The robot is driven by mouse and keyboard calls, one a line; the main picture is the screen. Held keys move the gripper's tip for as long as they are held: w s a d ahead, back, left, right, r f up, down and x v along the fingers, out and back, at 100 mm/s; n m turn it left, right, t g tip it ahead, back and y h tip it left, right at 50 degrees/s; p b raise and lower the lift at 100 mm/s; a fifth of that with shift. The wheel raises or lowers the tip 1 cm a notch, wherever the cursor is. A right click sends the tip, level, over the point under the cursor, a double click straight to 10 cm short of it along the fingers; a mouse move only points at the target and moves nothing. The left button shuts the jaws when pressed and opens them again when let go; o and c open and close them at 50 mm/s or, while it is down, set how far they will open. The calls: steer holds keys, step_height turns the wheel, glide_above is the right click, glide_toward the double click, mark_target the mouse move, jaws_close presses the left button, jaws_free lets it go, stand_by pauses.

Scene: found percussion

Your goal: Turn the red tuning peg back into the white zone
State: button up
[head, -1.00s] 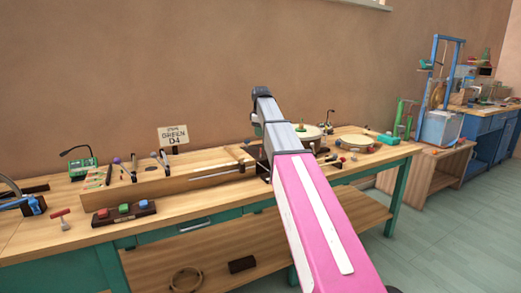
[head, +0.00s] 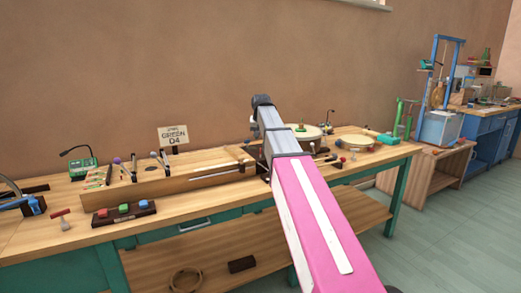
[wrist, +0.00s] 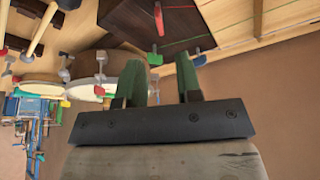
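In the wrist view, my gripper (wrist: 161,78) shows its two green fingers standing apart, with nothing held between them. Ahead of it is a dark board (wrist: 125,22) carrying a small red peg-like piece (wrist: 158,18). A green-tipped peg (wrist: 155,57) shows at the board's edge, between the fingers in the picture. I cannot tell for certain which red piece is the tuning peg. No white zone can be made out. In the head view, my arm hides the gripper.
The workbench (head: 40,240) carries a long wooden board (head: 190,180), a box with red, green and blue buttons (head: 124,213), and a red-handled tool (head: 60,218). A sign (head: 173,136) reads "GREEN D4".

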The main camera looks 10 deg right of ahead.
steer(key=x, duration=0.8)
steer(key=shift+w+f, duration=0.1)
steer(key=shift+f, duration=0.15)
jaws_close()
